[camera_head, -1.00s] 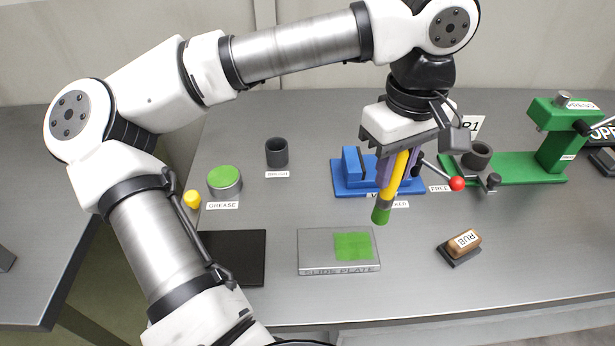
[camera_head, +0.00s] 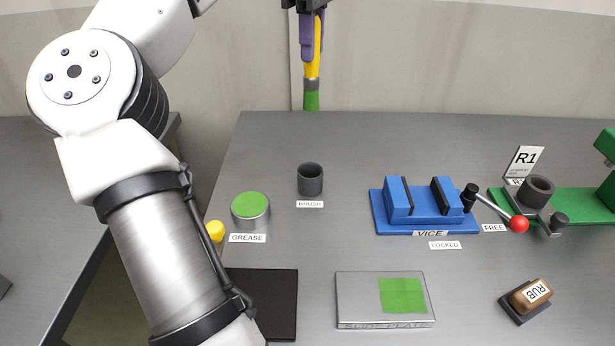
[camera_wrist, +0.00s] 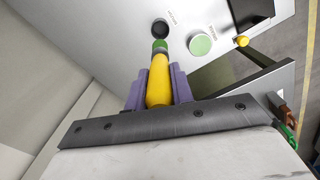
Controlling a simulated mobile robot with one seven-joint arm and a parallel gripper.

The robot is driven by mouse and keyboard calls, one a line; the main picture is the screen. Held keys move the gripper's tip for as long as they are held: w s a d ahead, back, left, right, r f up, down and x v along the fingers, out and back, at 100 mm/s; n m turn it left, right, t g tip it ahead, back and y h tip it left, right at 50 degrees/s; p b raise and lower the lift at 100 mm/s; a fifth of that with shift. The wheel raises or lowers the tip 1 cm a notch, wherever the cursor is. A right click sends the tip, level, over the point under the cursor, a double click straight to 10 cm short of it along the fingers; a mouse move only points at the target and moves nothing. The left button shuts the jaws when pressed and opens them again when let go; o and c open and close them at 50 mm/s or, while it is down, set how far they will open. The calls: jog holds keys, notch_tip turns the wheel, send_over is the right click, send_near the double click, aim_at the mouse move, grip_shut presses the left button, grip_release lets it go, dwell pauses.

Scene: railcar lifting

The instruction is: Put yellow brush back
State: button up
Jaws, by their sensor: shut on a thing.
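My gripper (camera_head: 312,42) is shut on the yellow brush (camera_head: 313,66), at the top of the head view. The brush hangs upright with its green bristle end down, high above the dark holder cup. In the wrist view the yellow handle (camera_wrist: 158,82) lies between the purple fingers, and its green tip points toward the cup (camera_wrist: 160,28). The dark round cup (camera_head: 310,180) stands on the table behind a label reading BRUSH. Its opening looks empty. The brush and the cup are apart.
The grease tin (camera_head: 250,208) with a green top stands left of the cup's front. A yellow knob (camera_head: 215,231) is beside it. The blue vice (camera_head: 424,205) stands to the right. A slide plate (camera_head: 360,300) with a green patch and a RUB block (camera_head: 527,296) lie in front.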

aim_at(311, 77)
notch_tip(311, 77, down, 20)
jog(key=shift+r+b, duration=0.2)
jog(key=shift+b, duration=0.25)
jog(key=shift+f, duration=0.1)
jog(key=o, duration=0.5)
jog(key=shift+f, duration=0.15)
jog(key=o, duration=0.5)
notch_tip(311, 77, up, 12)
jog(key=shift+r, duration=0.25)
